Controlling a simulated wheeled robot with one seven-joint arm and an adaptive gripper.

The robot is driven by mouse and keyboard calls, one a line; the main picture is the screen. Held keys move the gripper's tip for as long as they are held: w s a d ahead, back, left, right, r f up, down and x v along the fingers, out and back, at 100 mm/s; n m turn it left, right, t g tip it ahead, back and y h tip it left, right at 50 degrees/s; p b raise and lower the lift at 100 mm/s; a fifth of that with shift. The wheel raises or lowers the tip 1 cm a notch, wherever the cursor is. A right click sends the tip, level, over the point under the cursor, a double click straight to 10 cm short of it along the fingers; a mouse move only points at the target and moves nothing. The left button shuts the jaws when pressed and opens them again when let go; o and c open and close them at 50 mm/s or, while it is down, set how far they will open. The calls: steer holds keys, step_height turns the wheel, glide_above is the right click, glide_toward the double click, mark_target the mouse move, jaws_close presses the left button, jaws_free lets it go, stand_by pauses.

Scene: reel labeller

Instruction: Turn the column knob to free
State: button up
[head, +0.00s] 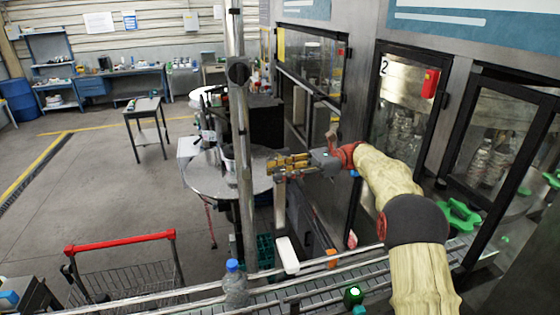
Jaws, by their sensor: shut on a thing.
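A tall metal column (242,128) stands upright in the middle of the head view, beside the labeller's round pale plate (205,186). My gripper (271,165), with yellowish fingers, reaches in from the right and points left toward the column, level with the plate. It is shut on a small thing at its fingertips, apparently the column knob. The fingers hide that knob, so its shape and turn position cannot be made out. A separate dark round fitting (238,72) sits higher on the column.
A conveyor (320,287) with metal rails runs along the front, with a blue-capped bottle (235,285) beside the column. A red-handled cart (120,270) stands at the lower left. Glass-doored machine cabinets (402,105) line the right. Open floor (90,190) lies to the left.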

steer(key=shift+f+p, duration=0.1)
steer(key=shift+p, duration=0.2)
steer(key=o, duration=1.1)
steer(key=shift+c, duration=0.2)
steer(key=shift+o, duration=0.6)
steer(key=shift+f+m+t+b, duration=0.2)
steer(key=shift+m+t+b, duration=0.3)
steer(key=shift+b, duration=1.65)
steer(key=m+t+y+b, duration=0.1)
steer(key=t+b, duration=0.3)
steer(key=b, duration=0.5)
steer(key=shift+m, duration=0.7)
steer(key=m+t+b, duration=0.3)
steer(key=t+b, duration=0.2)
steer(key=b, duration=0.6)
steer(key=shift+t, duration=0.4)
